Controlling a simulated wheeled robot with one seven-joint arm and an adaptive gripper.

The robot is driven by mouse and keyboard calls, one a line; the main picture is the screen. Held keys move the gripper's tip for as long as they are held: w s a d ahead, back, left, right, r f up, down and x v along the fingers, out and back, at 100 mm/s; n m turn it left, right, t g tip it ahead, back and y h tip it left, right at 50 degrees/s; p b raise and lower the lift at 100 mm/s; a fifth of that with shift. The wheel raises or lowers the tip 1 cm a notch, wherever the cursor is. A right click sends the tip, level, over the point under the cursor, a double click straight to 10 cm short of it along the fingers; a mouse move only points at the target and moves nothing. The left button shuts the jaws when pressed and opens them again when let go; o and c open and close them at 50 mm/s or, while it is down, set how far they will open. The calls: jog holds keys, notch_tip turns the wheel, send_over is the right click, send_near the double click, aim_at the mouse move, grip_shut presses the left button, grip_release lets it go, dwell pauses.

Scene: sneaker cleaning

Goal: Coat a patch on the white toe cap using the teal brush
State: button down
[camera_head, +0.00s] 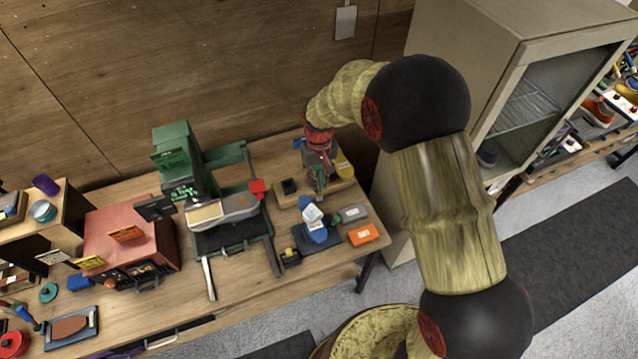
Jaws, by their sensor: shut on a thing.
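A grey and pale shoe (238,208) lies on a dark mat in a green-framed stand on the workbench. Its light toe cap (205,214) faces left. My gripper (319,184) is right of the shoe, pointing down over the wooden holder (343,184) at the bench's back right. It is shut on a small, thin thing with teal on it, which looks like the teal brush; the fingers hide most of it. The brush's tip cannot be made out. The gripper is well apart from the shoe.
A blue and white bottle (315,223) stands on a dark pad just in front of my gripper. An orange box (363,235) and grey block (351,213) are beside it. A green machine (184,165) rises behind the shoe. A cabinet (480,60) stands at right.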

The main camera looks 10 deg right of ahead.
jog(key=shift+s+r+p, duration=0.1)
jog(key=shift+r+p, duration=0.35)
jog(key=shift+r, duration=0.85)
